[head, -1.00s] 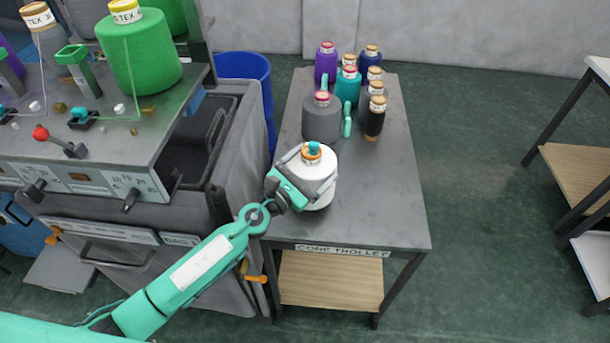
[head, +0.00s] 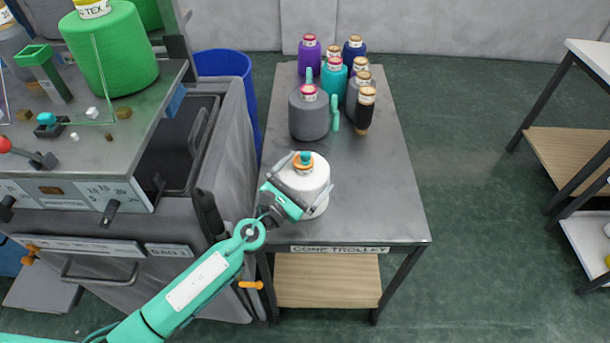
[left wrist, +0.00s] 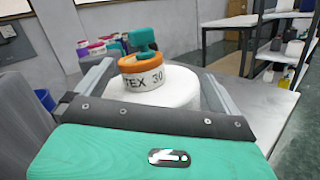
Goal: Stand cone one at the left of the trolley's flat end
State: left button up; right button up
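The white cone (head: 312,183) has an orange-banded top with a teal piece on it; its label reads TEX 30 in the left wrist view (left wrist: 180,90). It is upright over the near left part of the grey cone trolley top (head: 380,200), close to the end with the CONE TROLLEY label. My left gripper (head: 304,182) comes from the lower left, with one finger on each side of the cone, and looks shut on it. Whether the cone's base touches the top is hard to tell. My right gripper is not in view.
A grey cone (head: 308,118) and several purple, teal, black and navy cones stand at the trolley's far end. The trolley's near right is clear. A grey machine with a green cone (head: 115,55) is at left, a blue bin (head: 228,66) behind it, shelving (head: 570,150) at right.

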aim_at(294, 189)
pick_arm(q)
jog(key=shift+r, duration=0.2)
jog(key=v, duration=0.3)
jog(key=b+v, duration=0.1)
jog(key=v, duration=0.2)
jog(key=shift+s+a+f+b, duration=0.1)
jog(key=shift+s+f+b, duration=0.15)
jog(key=shift+b, duration=0.05)
jog(key=shift+s+a, duration=0.25)
jog(key=shift+s, duration=0.1)
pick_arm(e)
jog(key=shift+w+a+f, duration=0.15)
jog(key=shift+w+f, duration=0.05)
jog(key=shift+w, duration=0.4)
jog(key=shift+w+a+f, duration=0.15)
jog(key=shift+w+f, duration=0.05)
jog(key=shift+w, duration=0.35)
